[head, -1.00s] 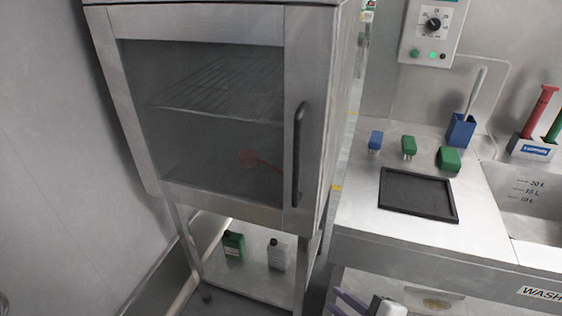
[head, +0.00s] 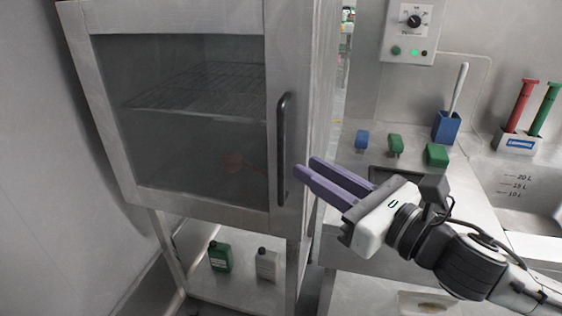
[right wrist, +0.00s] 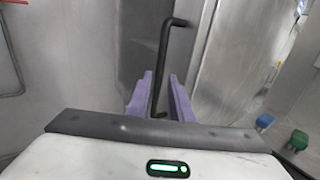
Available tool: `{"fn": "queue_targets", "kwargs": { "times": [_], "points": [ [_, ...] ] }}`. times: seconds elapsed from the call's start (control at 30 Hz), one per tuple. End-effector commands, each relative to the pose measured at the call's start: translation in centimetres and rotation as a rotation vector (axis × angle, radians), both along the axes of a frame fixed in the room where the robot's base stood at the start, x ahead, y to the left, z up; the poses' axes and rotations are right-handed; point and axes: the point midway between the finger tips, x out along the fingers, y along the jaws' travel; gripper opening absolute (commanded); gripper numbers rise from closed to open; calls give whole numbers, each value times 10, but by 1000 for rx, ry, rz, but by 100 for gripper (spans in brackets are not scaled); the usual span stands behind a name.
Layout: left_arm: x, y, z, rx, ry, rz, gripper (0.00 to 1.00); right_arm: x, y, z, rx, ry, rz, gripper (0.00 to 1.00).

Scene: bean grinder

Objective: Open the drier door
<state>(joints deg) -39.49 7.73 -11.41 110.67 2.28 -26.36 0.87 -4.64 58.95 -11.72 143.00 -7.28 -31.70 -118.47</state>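The drier is a metal cabinet with a shut glass-panelled door (head: 190,115) on the left of the head view. A dark vertical bar handle (head: 283,150) is on the door's right side. My right gripper (head: 306,167) has its purple fingers apart and empty, with their tips just right of the handle. In the right wrist view, the handle (right wrist: 162,60) rises between the two fingers (right wrist: 160,95), its lower end in line with the gap. I cannot tell whether the tips reach around it. My left gripper is not in view.
A counter right of the drier holds a black tray (head: 378,172), partly hidden by my right gripper, small blue and green brushes and a blue holder (head: 447,127). A green bottle (head: 219,257) and a grey bottle (head: 266,264) stand on the shelf below the drier.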

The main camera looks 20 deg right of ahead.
Motion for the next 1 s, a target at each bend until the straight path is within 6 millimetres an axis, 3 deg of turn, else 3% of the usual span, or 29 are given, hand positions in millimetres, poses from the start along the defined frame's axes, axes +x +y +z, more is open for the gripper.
{"fn": "queue_targets", "kwargs": {
  "times": [0.03,0.63,0.7,1.0],
  "points": [
    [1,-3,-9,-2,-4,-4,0,3,1,-4,-2,-6,1,20],
    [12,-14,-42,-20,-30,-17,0,35,15,-5,-6,1,2,20],
    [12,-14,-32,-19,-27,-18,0,48,20,1,1,6,0,20],
    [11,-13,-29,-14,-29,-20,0,78,33,-1,-3,6,1,20]
  ]
}}
